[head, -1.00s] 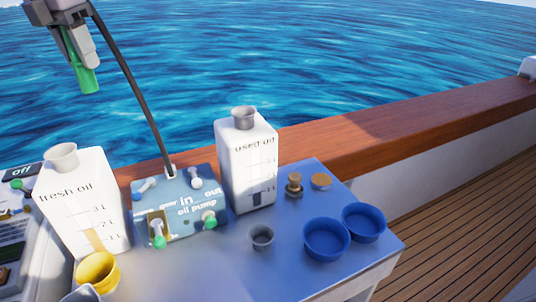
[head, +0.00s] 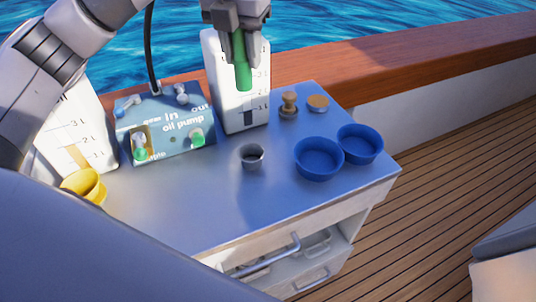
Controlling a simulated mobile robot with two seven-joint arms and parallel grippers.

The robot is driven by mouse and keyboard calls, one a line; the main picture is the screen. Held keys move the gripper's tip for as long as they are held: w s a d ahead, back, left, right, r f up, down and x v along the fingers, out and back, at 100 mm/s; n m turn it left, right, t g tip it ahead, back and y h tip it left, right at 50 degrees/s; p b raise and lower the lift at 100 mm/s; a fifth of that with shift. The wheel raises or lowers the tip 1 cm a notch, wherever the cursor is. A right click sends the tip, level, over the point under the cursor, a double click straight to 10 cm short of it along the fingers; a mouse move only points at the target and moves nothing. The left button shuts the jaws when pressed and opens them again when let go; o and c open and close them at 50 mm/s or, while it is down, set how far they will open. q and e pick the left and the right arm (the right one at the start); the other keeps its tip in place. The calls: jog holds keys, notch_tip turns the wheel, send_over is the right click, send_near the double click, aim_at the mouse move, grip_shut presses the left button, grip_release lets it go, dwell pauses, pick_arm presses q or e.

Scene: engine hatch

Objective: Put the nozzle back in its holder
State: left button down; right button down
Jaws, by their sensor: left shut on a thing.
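My left gripper (head: 238,38) is at the top middle of the head view, its arm coming in from the left. It is shut on the green nozzle (head: 242,70), which hangs tip down, slightly tilted. The nozzle shows in front of the used oil bottle (head: 233,110), above the table. A small grey round cup (head: 251,156), which looks like the holder, stands on the blue tabletop below the nozzle and is apart from it. My right gripper is not in view.
The oil pump box (head: 168,130) with its black hose (head: 150,50) stands to the left. Two blue bowls (head: 319,160) and brown caps (head: 289,104) are to the right. A yellow funnel (head: 84,186) is at the left. The tabletop (head: 215,205) in front of the cup is clear.

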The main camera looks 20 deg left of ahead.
pick_arm(q)
jog(key=shift+s+d+f, duration=0.1)
jog(key=shift+d+f, duration=0.2)
jog(key=shift+f, duration=0.05)
notch_tip(320, 180, down, 19)
jog(key=shift+d+p, duration=0.1)
jog(key=shift+p, duration=0.4)
jog(key=shift+f, duration=0.35)
jog(key=shift+f, duration=0.2)
jog(key=c, duration=0.7)
grip_release()
jog(key=shift+r, duration=0.1)
